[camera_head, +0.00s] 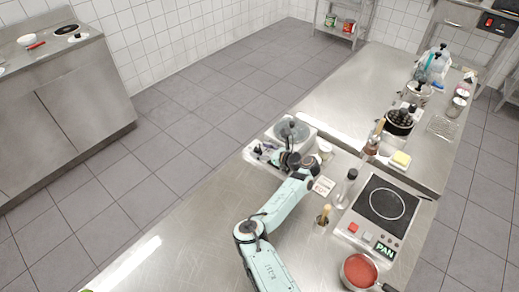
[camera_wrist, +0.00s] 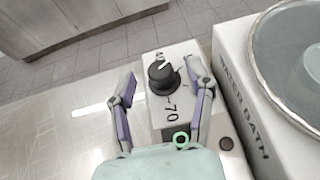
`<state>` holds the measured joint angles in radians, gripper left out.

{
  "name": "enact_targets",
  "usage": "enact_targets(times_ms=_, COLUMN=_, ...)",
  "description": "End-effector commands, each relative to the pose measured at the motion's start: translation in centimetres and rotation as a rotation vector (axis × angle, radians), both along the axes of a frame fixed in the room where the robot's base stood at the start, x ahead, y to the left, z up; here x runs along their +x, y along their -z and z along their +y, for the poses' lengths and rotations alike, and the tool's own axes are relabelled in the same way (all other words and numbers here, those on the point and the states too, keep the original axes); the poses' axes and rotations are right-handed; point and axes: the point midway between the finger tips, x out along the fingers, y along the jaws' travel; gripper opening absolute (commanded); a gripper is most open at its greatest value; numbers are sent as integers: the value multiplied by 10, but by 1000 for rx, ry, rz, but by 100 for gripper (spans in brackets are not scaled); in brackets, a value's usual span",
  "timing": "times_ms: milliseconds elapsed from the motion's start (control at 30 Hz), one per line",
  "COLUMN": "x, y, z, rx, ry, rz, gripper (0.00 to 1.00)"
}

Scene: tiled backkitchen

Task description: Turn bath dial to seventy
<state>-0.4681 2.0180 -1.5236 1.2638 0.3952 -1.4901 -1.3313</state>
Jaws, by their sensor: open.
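The bath dial (camera_wrist: 161,76) is a black knob on a pale control box, beside the white water bath (camera_wrist: 250,120) in the wrist view. A white pointer line on its top faces the far side, away from the printed "70" (camera_wrist: 172,108) on the near side. Another mark beyond the knob is too small to read. My gripper (camera_wrist: 162,84) is open, with one finger left and one right of the dial, and a gap shows on each side. In the head view my gripper (camera_head: 278,160) is at the water bath (camera_head: 293,130) and largely hides the dial.
In the head view, a bottle (camera_head: 346,188), a hot plate (camera_head: 385,205) and a red-filled pan (camera_head: 360,270) stand to the right.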

Motion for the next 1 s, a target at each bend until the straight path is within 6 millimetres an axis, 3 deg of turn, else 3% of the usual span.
enact_targets(times_ms=367, x=7, y=4, z=6, rx=1, ry=2, rz=1, gripper=53)
enact_targets(times_ms=533, x=7, y=4, z=6, rx=1, ry=2, rz=1, gripper=0)
enact_targets(times_ms=1000, x=6, y=3, z=7, rx=-1, ry=59, rz=-1, gripper=0)
